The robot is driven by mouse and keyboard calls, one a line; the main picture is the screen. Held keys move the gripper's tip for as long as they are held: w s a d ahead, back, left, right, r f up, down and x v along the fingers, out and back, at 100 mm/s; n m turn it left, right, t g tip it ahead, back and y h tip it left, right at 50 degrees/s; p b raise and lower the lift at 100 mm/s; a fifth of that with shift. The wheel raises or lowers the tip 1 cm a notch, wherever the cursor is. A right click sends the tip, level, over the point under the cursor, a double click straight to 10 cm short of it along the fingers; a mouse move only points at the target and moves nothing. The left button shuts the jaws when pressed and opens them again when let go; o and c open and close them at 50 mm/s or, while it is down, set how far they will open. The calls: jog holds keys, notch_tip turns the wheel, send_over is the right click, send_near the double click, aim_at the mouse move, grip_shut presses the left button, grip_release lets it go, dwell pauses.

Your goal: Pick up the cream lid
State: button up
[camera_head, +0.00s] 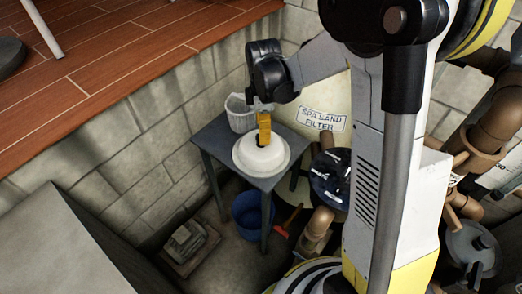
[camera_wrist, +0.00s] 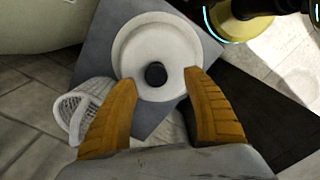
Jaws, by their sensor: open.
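The cream lid (camera_head: 252,157) is a round, pale disc with a raised middle, lying on a small grey table (camera_head: 213,137). In the wrist view the lid (camera_wrist: 127,48) shows a dark round knob (camera_wrist: 155,74) at its centre. My gripper (camera_head: 263,137) is above the lid, its yellow fingers pointing down at the knob. In the wrist view the two ribbed fingers of my gripper (camera_wrist: 165,90) are spread apart, one on each side of the knob, with nothing held. I cannot tell whether the fingertips touch the lid.
A white basket (camera_head: 239,115) stands on the table behind the lid. A blue bucket (camera_head: 247,217) is under the table. A spa sand filter tank (camera_head: 338,92) and brown pipes (camera_head: 492,126) stand to the right. A block wall (camera_head: 132,160) runs behind on the left.

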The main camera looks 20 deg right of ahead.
aim_at(255, 160)
jog(key=f+b, duration=0.1)
jog(key=f, duration=0.2)
jog(key=f+b, duration=0.1)
jog(key=f, duration=0.1)
jog(key=shift+w+a+f+b, duration=0.1)
jog(key=shift+w+f+b, duration=0.05)
jog(key=shift+w+b, duration=0.25)
grip_shut()
jog(key=shift+r, duration=0.2)
